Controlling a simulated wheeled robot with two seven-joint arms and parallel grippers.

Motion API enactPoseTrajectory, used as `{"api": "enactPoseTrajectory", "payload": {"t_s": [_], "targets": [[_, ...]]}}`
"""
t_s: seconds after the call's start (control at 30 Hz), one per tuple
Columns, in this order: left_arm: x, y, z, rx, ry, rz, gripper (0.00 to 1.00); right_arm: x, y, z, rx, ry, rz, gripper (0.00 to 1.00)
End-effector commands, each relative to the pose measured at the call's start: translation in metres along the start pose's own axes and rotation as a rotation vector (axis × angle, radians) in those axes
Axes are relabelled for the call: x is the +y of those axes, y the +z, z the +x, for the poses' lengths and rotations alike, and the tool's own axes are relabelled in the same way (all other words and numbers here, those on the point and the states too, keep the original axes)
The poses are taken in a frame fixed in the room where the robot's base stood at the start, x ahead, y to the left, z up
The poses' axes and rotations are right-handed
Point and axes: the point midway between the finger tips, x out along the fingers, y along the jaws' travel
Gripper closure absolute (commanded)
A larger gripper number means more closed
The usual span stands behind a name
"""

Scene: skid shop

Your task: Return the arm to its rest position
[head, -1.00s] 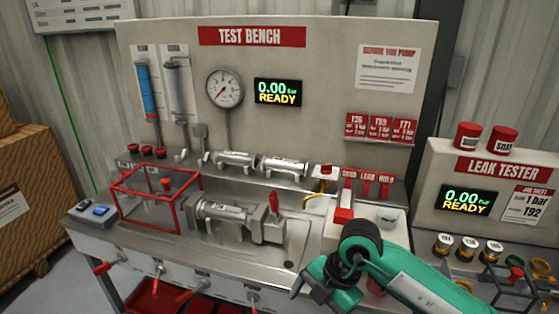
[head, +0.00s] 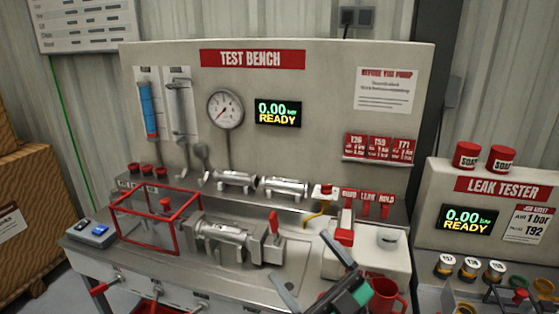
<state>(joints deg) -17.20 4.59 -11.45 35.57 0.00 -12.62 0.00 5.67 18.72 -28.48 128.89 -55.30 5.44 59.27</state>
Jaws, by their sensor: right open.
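My right gripper (head: 312,271) shows at the bottom of the head view, low in front of the test bench (head: 330,60). Its two grey fingers are spread wide and nothing is between them. The green wrist behind it runs out of the bottom edge. The fingers overlap the bench's front edge in the picture; I cannot tell whether they touch anything. My left gripper is not in view.
A silver valve (head: 225,236) sits clamped on the bench beside a red wire cage (head: 127,217). A red mug (head: 389,294) stands right of my gripper, near a white box (head: 398,262). The leak tester (head: 440,185) stands at the right.

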Motion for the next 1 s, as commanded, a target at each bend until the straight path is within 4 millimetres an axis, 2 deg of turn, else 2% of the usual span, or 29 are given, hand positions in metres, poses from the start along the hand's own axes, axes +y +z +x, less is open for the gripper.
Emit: {"api": "enactPoseTrajectory", "payload": {"t_s": [0.1, 0.2, 0.27, 0.4, 0.57, 0.6, 0.7, 0.8, 1.0], "targets": [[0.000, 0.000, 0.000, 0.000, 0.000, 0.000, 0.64, 0.035, 0.025, -0.028, -0.152, 0.232, 0.033, 0.06], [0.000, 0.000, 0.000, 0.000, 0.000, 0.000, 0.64, 0.058, 0.052, -0.062, -0.320, 0.399, 0.055, 0.06], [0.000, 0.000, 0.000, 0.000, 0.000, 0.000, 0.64, 0.067, 0.069, -0.087, -0.433, 0.483, 0.072, 0.06], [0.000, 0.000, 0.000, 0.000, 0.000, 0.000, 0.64, 0.070, 0.106, -0.154, -0.737, 0.624, 0.121, 0.06], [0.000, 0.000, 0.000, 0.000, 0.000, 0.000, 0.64, 0.046, 0.136, -0.241, -1.119, 0.682, 0.198, 0.06], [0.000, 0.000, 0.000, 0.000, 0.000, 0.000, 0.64, 0.037, 0.140, -0.262, -1.212, 0.677, 0.220, 0.06], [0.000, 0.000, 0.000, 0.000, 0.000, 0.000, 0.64, 0.012, 0.143, -0.306, -1.415, 0.643, 0.277, 0.06], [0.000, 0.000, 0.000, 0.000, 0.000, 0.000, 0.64, -0.012, 0.140, -0.341, -1.575, 0.589, 0.330, 0.06], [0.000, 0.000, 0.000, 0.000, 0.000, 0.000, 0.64, -0.054, 0.124, -0.392, -1.818, 0.457, 0.430, 0.06]]}}
